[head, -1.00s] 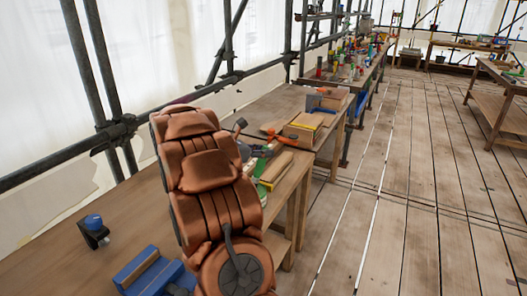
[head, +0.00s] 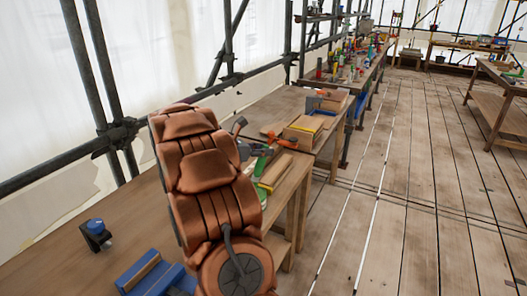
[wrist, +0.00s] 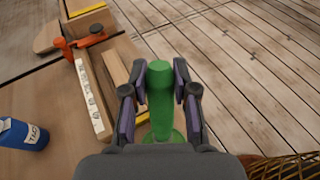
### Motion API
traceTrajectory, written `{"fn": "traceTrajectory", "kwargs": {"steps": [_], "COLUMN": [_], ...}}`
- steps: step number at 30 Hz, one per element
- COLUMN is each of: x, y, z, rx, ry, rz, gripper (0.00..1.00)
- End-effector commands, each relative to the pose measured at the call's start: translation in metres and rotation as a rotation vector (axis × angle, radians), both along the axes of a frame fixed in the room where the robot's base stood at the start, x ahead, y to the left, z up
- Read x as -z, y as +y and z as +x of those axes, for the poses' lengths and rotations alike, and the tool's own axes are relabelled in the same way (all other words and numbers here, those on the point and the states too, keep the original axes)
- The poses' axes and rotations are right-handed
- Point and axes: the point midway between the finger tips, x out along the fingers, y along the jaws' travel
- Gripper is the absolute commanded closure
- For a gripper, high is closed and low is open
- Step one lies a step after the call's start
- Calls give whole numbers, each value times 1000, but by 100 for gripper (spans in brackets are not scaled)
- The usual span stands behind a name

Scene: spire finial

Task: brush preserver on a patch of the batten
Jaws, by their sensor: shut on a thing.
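In the wrist view my gripper (wrist: 160,78) is shut on a green upright handle (wrist: 159,90), its two dark fingers on either side. The handle widens into a round green part at its lower end; no bristles show. Left of it, a wooden bar (wrist: 115,68), perhaps the batten, lies on the bench beside a pale strip with dark marks (wrist: 90,98). A blue can with white lettering (wrist: 24,133) stands at the left edge. In the head view the arm mostly hides my gripper, and a wooden piece (head: 275,170) lies on the bench beyond it.
An orange-handled clamp (wrist: 84,42) lies across the pieces at the upper left. In the head view a blue vice-like tool (head: 152,272) and a small blue-topped tool (head: 96,234) are on the near bench (head: 60,258). The plank floor (head: 410,190) on the right is clear.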

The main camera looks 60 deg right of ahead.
Motion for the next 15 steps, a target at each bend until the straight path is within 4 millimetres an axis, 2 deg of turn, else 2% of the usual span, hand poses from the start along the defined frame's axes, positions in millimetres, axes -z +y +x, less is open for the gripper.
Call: {"fn": "traceTrajectory", "kwargs": {"steps": [1,15], "x": [-7,-37], "y": [0,0], "z": [0,0], "rx": [0,0], "ry": [0,0], "rz": [0,-1], "gripper": [100,100]}}
